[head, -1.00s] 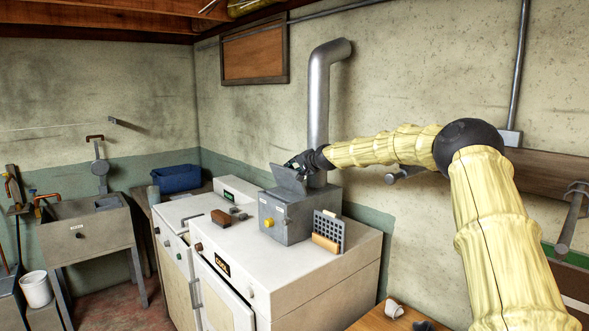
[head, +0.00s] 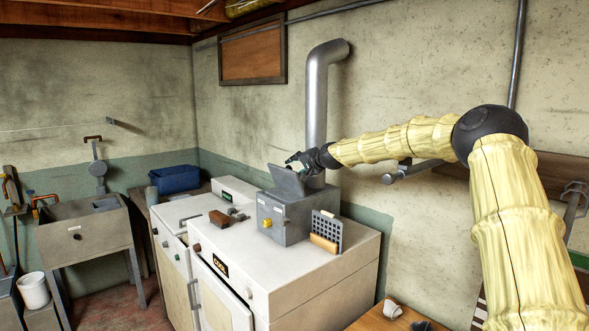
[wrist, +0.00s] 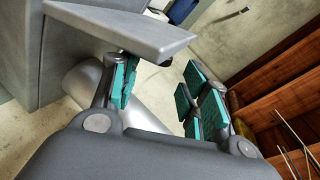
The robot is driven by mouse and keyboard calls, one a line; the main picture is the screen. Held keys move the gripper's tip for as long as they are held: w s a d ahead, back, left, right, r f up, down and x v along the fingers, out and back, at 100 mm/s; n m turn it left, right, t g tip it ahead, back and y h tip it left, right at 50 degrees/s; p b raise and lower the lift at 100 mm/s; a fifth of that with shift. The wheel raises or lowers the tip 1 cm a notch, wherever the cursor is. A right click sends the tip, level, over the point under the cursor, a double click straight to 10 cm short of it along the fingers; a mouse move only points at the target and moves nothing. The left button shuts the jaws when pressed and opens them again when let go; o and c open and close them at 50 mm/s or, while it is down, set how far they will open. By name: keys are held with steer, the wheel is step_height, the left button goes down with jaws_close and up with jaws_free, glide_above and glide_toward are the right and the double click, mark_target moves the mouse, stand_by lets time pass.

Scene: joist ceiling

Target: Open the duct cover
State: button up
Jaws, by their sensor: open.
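The duct cover (head: 287,181) is a flat grey flap, raised and tilted on top of a grey metal box (head: 292,221) with a yellow knob. In the wrist view the cover (wrist: 130,29) is a grey plate crossing the upper left, with the box (wrist: 75,25) wall behind it. My gripper (head: 294,160) is just behind and above the cover's upper edge. In the wrist view my gripper (wrist: 160,92) is open, with teal pads apart and nothing between them. The left finger is close under the plate; I cannot tell if it touches.
A silver duct pipe (head: 317,100) rises behind the box, close to my gripper. The box stands on a white appliance (head: 318,270) with a perforated grey plate (head: 328,228) and a brown block (head: 219,218). A wall pipe bracket (head: 400,173) lies below my forearm.

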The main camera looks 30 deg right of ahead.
steer(key=v, duration=0.8)
steer(key=shift+s+d+f, duration=0.1)
